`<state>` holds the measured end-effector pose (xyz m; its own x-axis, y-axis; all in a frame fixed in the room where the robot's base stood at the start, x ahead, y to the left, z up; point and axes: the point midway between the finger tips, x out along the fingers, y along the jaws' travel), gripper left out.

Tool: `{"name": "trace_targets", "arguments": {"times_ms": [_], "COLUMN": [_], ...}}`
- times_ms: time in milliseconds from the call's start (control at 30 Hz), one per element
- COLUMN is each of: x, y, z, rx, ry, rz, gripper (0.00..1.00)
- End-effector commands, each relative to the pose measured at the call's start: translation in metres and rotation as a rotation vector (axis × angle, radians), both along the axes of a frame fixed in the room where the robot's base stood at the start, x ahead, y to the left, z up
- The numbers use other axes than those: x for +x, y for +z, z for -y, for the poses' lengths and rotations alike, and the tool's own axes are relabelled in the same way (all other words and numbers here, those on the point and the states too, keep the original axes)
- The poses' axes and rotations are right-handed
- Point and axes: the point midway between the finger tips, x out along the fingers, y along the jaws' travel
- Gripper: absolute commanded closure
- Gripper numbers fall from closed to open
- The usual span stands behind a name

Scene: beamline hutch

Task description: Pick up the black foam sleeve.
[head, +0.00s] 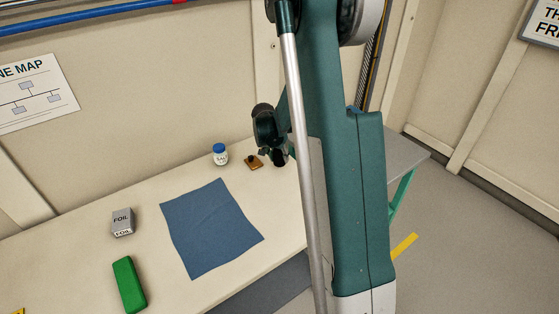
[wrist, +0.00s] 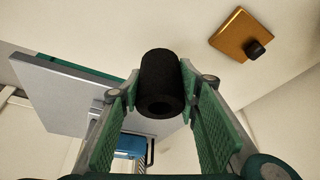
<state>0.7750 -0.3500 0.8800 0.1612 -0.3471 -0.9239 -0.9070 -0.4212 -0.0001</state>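The black foam sleeve (wrist: 160,75) is a short, thick black tube with a hole in its end. In the wrist view it sits between the green-padded fingertips of my gripper (wrist: 159,92), with a pad against each side and its hollow end toward the camera. My gripper is shut on it. In the head view my gripper (head: 273,150) is at the far right part of the bench, beside my arm. The sleeve is hard to make out there against the dark gripper parts. Whether it touches the bench cannot be told.
A brown block with a black knob (head: 251,161) lies just left of my gripper; it also shows in the wrist view (wrist: 232,38). A blue-lidded jar (head: 220,155), blue cloth (head: 210,230), foil box (head: 122,222) and green case (head: 129,285) are on the bench (head: 85,250).

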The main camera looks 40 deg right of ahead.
Motion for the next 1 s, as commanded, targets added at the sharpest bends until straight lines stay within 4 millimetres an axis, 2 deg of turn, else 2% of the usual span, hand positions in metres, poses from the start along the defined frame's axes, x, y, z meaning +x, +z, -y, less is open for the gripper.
{"name": "trace_targets", "arguments": {"times_ms": [200,433,600,1000], "x": [0.000,0.000,0.000,0.000], "y": [0.033,0.058,0.066,0.066], "z": [0.000,0.000,0.000,0.000], "rx": [0.000,0.000,0.000,0.000], "ry": [0.000,0.000,0.000,0.000], "rz": [0.000,0.000,0.000,0.000], "gripper": [0.72,0.72,0.72,0.72]}}
